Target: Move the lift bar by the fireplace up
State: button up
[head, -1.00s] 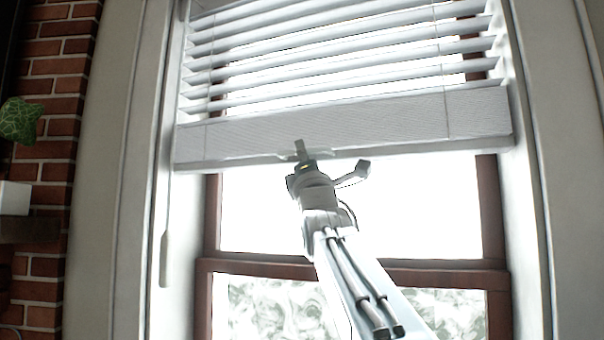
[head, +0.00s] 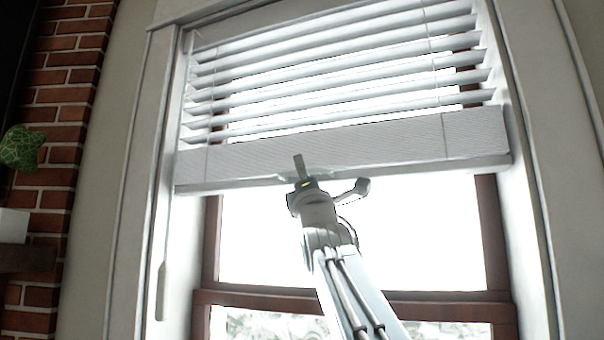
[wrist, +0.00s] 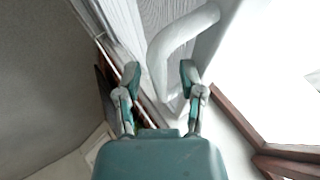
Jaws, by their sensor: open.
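The white window blind hangs in the upper window, its bottom rail (head: 400,163) tilted in the head view. The lift bar (wrist: 187,27) is a thick, white bent handle just ahead of my gripper in the wrist view. In the head view it is mostly hidden by my gripper (head: 299,165), which is under the rail's lower edge, left of its middle. In the wrist view, my two teal fingers (wrist: 160,78) stand apart. The handle's lower end lies between and beyond their tips; I cannot tell whether they touch it.
A thin white cord weight (head: 162,291) hangs left of the window. A brick wall (head: 68,110) with a dark shelf (head: 26,259) and green plant (head: 20,149) is at far left. A brown window crossbar (head: 440,306) runs below the blind.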

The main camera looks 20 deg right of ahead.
jog(key=shift+y, duration=0.3)
jog(key=v, duration=1.2)
jog(key=shift+w+a+f, duration=0.1)
jog(key=shift+w+f, duration=0.05)
jog(key=shift+f, duration=0.05)
jog(key=s+a+f+m+g+y, duration=0.1)
jog(key=a+f+m+g, duration=0.4)
jog(key=f, duration=1)
jog(key=s+f+m+g+y, duration=0.1)
jog(key=s+f+m+g, duration=0.1)
jog(key=f+m+g, duration=0.9)
jog(key=s+a+f+m+g, duration=0.1)
jog(key=s+f+m+g, duration=0.1)
jog(key=s+f, duration=0.3)
jog(key=s+a+f+m+g+y, duration=0.1)
jog(key=s+f, duration=0.5)
jog(key=f, duration=0.6)
jog(key=s+a+f+m+g, duration=0.2)
jog(key=s+f, duration=0.3)
jog(key=f, duration=0.4)
jog(key=shift+s+a+f+m+g+y, duration=0.25)
jog(key=shift+m+g+y, duration=0.15)
jog(key=shift+m+g, duration=0.15)
